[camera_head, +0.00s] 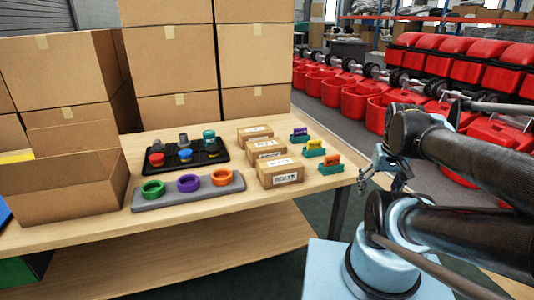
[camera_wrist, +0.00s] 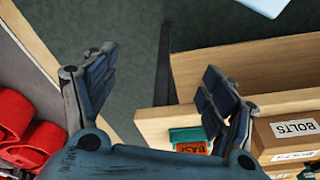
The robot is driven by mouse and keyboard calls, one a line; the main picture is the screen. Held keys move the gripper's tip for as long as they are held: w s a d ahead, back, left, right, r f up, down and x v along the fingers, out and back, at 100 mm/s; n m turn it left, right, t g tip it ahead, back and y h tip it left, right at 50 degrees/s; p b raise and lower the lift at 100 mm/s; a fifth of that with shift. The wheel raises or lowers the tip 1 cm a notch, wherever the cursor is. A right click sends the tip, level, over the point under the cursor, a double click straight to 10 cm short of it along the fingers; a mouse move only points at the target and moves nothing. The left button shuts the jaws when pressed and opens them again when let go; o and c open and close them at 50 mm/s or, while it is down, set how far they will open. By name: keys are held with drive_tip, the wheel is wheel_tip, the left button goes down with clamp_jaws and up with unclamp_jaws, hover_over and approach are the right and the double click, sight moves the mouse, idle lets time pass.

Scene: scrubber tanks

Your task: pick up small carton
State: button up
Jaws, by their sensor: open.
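Three small cardboard cartons stand in a row on the wooden table, each with a white label. In the head view they are the near carton (camera_head: 281,172), the middle carton (camera_head: 265,150) and the far carton (camera_head: 255,133). In the wrist view a carton labelled BOLTS (camera_wrist: 288,136) shows at the lower right, partly cut off by the frame. My gripper (camera_head: 372,172) is open and empty, off the right edge of the table. In the wrist view my gripper's (camera_wrist: 160,68) fingers are spread, with floor and the table edge between and behind them.
Teal holders with coloured cards, such as the orange one (camera_head: 331,162), stand right of the cartons. A grey tray (camera_head: 188,191) with coloured rings and a black tray (camera_head: 217,158) lie to their left. An open box (camera_head: 65,195) and stacked boxes stand left and behind. Red scrubber tanks (camera_head: 326,88) line the floor.

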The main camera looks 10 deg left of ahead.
drive_tip(key=shift+o, duration=1)
drive_tip(key=w+a+r+n+g+y, duration=0.1)
drive_tip(key=w+a+r+n, duration=0.5)
drive_tip(key=w+a+r, duration=0.1)
drive_tip(key=shift+w+r+n, duration=0.3)
drive_tip(key=shift+w+r, duration=0.25)
drive_tip(key=shift+w, duration=0.2)
wheel_tip(320, 180, up, 6)
drive_tip(key=n+g+y, duration=0.3)
drive_tip(key=n+g, duration=0.1)
drive_tip(key=n, duration=1.3)
hover_over(267, 144)
drive_tip(key=w+d, duration=0.3)
drive_tip(key=d, duration=0.2)
drive_tip(key=x, duration=1.1)
drive_tip(key=w+x, duration=0.1)
drive_tip(key=x, duration=0.5)
drive_tip(key=shift+d+f, duration=0.2)
drive_tip(key=shift+d, duration=0.05)
drive_tip(key=shift+c, duration=0.6)
drive_tip(key=c, duration=1)
